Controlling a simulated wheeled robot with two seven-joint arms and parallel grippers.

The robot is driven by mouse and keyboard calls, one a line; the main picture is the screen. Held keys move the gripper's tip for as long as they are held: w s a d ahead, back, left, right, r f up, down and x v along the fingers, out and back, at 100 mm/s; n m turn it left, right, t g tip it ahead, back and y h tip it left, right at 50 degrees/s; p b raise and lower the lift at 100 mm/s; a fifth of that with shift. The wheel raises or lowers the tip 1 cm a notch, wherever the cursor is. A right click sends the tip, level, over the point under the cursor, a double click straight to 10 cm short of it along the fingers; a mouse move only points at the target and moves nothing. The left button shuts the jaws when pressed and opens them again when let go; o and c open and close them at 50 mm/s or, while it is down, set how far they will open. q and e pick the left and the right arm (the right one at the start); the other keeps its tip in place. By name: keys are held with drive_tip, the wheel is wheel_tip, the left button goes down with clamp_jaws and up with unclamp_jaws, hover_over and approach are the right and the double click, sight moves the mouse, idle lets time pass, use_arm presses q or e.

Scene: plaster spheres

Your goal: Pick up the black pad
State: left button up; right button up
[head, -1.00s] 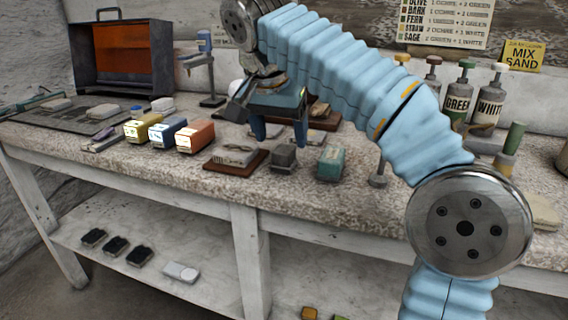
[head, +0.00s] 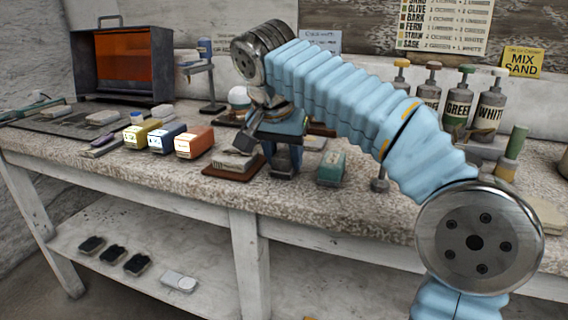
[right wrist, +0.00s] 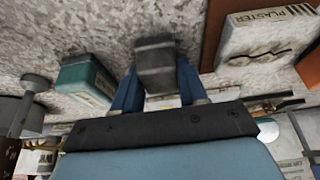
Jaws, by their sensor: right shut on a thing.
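The black pad (right wrist: 155,62), a small dark grey-black block, sits between the blue fingers of my right gripper (right wrist: 157,88) in the right wrist view. The gripper is shut on it. In the head view my right gripper (head: 284,160) reaches down to the tabletop, and its fingers hide most of the pad. I cannot tell whether the pad is clear of the table. My left gripper is not in view.
A green block (head: 331,168) stands close to the right of the gripper. A plaster block (head: 237,157) on a brown board (head: 225,171) is close on the left. Orange (head: 195,142), blue (head: 167,137) and yellow (head: 143,133) blocks stand farther left. Bottles (head: 489,108) stand back right.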

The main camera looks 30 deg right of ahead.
drive_tip(key=shift+r, duration=0.55)
drive_tip(key=s+a+r+p, duration=0.7)
drive_tip(key=s+a+r, duration=0.3)
drive_tip(key=r, duration=0.2)
drive_tip(key=shift+w, duration=0.1)
drive_tip(key=o, duration=0.3)
drive_tip(key=shift+c, duration=1)
